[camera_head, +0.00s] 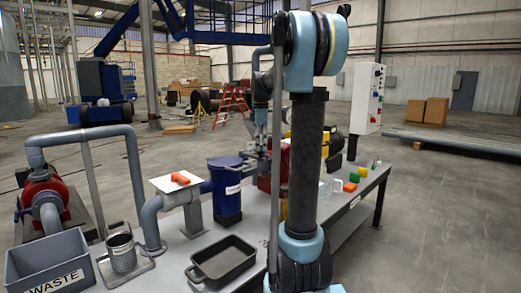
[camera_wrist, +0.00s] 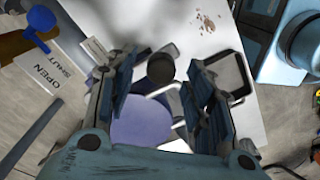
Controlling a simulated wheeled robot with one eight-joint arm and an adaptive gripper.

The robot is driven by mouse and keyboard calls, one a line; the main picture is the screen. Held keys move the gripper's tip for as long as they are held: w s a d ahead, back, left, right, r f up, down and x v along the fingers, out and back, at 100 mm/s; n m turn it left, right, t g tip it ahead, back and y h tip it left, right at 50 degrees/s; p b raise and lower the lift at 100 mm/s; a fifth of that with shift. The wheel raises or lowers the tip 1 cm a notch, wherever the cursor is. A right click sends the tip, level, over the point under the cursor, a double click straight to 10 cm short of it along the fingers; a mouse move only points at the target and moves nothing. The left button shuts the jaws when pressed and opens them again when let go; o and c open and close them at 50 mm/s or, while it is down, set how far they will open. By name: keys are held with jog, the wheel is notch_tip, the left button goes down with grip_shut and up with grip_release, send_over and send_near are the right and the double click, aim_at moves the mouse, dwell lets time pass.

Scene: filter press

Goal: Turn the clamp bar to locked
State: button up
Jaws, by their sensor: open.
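A dark blue lidded vessel (camera_head: 225,190) with a white label stands on the bench. In the wrist view a round blue-violet surface (camera_wrist: 140,122), probably its lid, shows between and below my fingers, with a dark round knob-like part (camera_wrist: 160,68) beyond it. I cannot clearly make out the clamp bar or its position in either view. My gripper (camera_wrist: 163,68) is open, its two fingers apart with nothing held between them. In the head view my gripper (camera_head: 262,112) points down above the bench, right of the vessel and partly hidden by my arm.
A plate marked OPEN and SHUT (camera_wrist: 50,88) lies by a blue handle (camera_wrist: 40,25). A red pump (camera_head: 43,190) and pipes are left; a control box (camera_head: 367,98) is right.

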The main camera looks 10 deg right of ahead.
jog(key=shift+f, duration=0.85)
grip_shut()
